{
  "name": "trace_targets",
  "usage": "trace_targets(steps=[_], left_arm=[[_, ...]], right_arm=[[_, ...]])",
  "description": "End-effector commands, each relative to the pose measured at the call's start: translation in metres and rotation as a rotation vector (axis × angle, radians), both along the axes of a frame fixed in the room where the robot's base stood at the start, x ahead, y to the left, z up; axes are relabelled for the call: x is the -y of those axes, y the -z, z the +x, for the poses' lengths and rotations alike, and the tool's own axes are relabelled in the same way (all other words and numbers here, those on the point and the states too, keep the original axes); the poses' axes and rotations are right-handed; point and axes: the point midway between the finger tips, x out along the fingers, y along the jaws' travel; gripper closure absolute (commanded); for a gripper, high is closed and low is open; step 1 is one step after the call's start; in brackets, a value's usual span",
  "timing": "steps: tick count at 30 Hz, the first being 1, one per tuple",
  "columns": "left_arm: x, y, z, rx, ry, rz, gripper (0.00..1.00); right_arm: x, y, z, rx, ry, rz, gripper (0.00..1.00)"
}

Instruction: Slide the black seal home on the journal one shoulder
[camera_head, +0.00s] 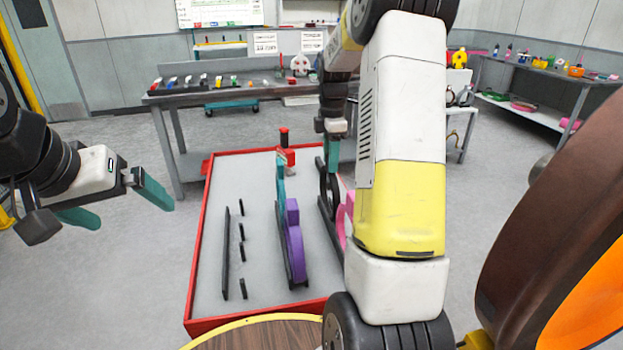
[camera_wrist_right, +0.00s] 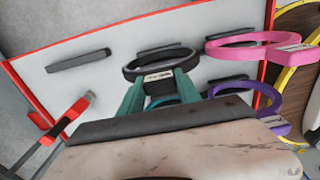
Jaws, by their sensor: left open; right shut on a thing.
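The black seal (camera_wrist_right: 132,68) is a dark ring with a small white label. My right gripper (camera_wrist_right: 160,76) has its teal fingers shut on its near rim in the right wrist view. In the head view the right gripper (camera_head: 334,146) points down over the red-rimmed cart, with the seal (camera_head: 334,188) upright below it. Whether the seal clears its slot cannot be told. My left gripper (camera_head: 120,206) is open and empty at the left, away from the cart. A brown wheel-like disc (camera_head: 545,215) stands close at the right, with a grey stub (camera_head: 540,168) beside it. I cannot identify the journal one shoulder.
The cart (camera_head: 196,250) also carries a purple ring (camera_head: 296,255), a pink ring (camera_wrist_right: 235,40), a teal ring and several dark slots. My right arm hides part of the cart. A grey workbench (camera_head: 165,100) stands behind. Floor at the left is clear.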

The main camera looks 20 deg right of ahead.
Motion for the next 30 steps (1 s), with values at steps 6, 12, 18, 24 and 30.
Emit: trace_targets(steps=[6, 12, 18, 24, 30], left_arm=[[0.0, 0.0, 0.0, 0.0, 0.0, 0.0, 0.0], [0.0, 0.0, 0.0, 0.0, 0.0, 0.0, 0.0], [0.0, 0.0, 0.0, 0.0, 0.0, 0.0, 0.0], [0.0, 0.0, 0.0, 0.0, 0.0, 0.0, 0.0], [0.0, 0.0, 0.0, 0.0, 0.0, 0.0, 0.0]], right_arm=[[0.0, -0.005, 0.001, 0.003, 0.0, 0.0, 1.0], [0.0, -0.019, 0.001, 0.003, 0.0, 0.0, 1.0], [0.0, -0.033, 0.001, 0.004, 0.0, 0.0, 1.0], [0.0, -0.047, 0.001, 0.004, 0.0, 0.0, 1.0], [0.0, -0.061, 0.001, 0.003, 0.0, 0.0, 1.0]])
